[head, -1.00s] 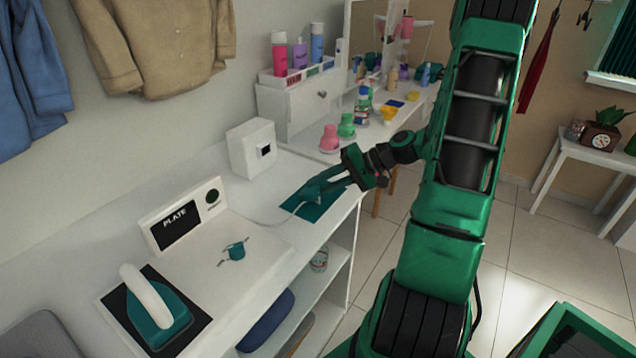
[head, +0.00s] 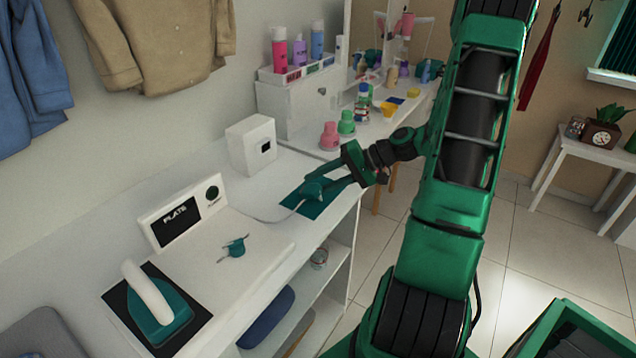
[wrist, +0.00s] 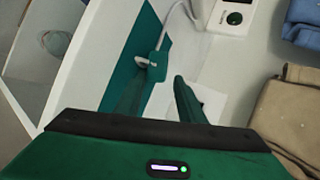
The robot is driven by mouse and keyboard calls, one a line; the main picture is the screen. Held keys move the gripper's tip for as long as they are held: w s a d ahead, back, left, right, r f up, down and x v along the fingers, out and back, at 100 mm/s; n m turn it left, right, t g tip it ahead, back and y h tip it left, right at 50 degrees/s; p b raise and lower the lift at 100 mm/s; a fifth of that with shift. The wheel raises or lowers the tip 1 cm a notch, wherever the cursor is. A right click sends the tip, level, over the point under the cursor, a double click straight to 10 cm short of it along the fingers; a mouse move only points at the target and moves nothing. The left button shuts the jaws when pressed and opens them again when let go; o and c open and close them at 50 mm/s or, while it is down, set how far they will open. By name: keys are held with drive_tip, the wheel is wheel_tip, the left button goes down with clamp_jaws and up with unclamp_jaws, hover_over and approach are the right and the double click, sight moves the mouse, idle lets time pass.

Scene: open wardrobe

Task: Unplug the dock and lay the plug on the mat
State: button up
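The teal plug (head: 312,188) with its pale cord is at the teal mat (head: 318,207) on the white counter. In the wrist view the plug (wrist: 157,66) overlaps the mat's edge (wrist: 148,30), close beside the left finger; whether it touches that finger or rests fully flat is unclear. My gripper (head: 324,181) is open over the mat, its fingers apart in the wrist view (wrist: 160,78). The dock (head: 180,218), marked PLATE, stands to the left with the cord running towards it. The white socket box (head: 250,148) stands behind the mat, its dark socket showing no plug.
A teal iron (head: 155,315) stands on a dark pad at the front left. A small teal item (head: 235,248) lies on the white board before the dock. Pink and green bottles (head: 338,130) stand beyond the mat. The counter's front edge is close to the mat.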

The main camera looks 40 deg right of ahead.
drive_tip(key=shift+s+f, duration=0.1)
drive_tip(key=shift+f, duration=0.05)
drive_tip(key=shift+o, duration=0.2)
wheel_tip(320, 180, up, 7)
drive_tip(key=s+d, duration=0.2)
drive_tip(key=shift+d, duration=0.35)
idle(0.5)
drive_tip(key=shift+a, duration=0.15)
idle(0.4)
drive_tip(key=s+a+r+g+h, duration=0.1)
drive_tip(key=s+a+g+h, duration=0.1)
drive_tip(key=s, duration=0.6)
drive_tip(key=s+a+r+n+g+h, duration=0.1)
drive_tip(key=s+a+g+h, duration=0.1)
drive_tip(key=s, duration=0.7)
drive_tip(key=s+a+r+g+h, duration=0.2)
drive_tip(key=s+g+h, duration=0.1)
drive_tip(key=s, duration=0.5)
drive_tip(key=shift+s+a+n+g+h, duration=0.2)
drive_tip(key=shift+a+n+g+h, duration=0.15)
drive_tip(key=shift+h, duration=0.55)
